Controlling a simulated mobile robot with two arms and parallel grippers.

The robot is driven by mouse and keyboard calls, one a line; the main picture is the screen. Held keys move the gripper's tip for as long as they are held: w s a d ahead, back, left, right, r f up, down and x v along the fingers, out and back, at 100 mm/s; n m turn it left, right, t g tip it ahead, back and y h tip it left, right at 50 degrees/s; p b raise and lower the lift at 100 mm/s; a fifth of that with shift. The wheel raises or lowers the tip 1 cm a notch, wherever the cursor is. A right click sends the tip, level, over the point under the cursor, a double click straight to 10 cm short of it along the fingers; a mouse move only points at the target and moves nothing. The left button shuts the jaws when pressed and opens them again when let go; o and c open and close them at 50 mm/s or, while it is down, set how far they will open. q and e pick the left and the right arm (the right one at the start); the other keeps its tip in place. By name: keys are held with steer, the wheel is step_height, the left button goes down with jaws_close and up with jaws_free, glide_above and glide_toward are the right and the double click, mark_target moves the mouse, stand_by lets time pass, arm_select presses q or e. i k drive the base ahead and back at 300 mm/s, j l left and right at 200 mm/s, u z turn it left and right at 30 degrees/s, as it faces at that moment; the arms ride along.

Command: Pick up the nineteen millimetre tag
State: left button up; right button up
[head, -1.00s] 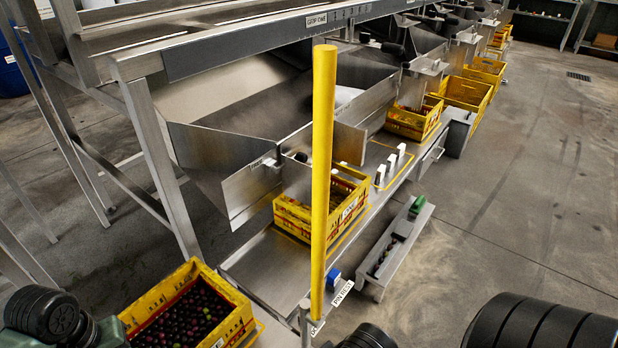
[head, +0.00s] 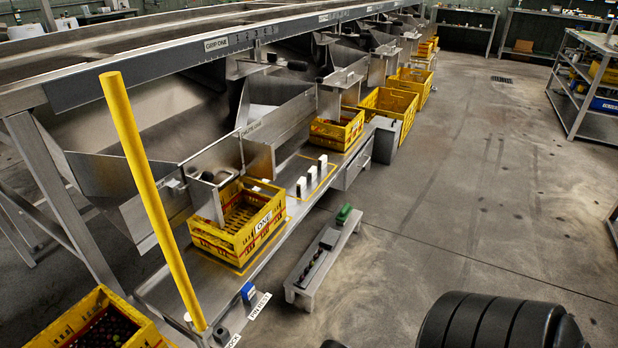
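Three small white upright tags stand in a row on the steel shelf between two yellow crates: a near tag (head: 301,187), a middle tag (head: 312,176) and a far tag (head: 322,164). Any numbers on them are too small to read, so I cannot tell which is the nineteen millimetre one. Neither gripper shows in the head view. A black ribbed part of my own body fills the lower right.
A yellow crate labelled ONE (head: 240,225) sits before the tags; another yellow crate (head: 338,130) sits beyond. A yellow post (head: 150,195) rises at left. A low bench (head: 322,258) stands on the floor. The concrete floor (head: 470,190) at right is clear.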

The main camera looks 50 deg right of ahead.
mark_target(300, 184)
steer(key=l+u, duration=0.15)
steer(key=l, duration=0.4)
steer(key=l+u, duration=0.15)
steer(key=l, duration=0.4)
steer(key=l+u, duration=0.15)
steer(key=l, duration=0.35)
steer(key=k+l+u, duration=0.15)
steer(key=l, duration=0.4)
steer(key=l+u, duration=0.15)
steer(key=l, duration=0.4)
steer(key=k+l+u, duration=0.15)
steer(key=l, duration=0.35)
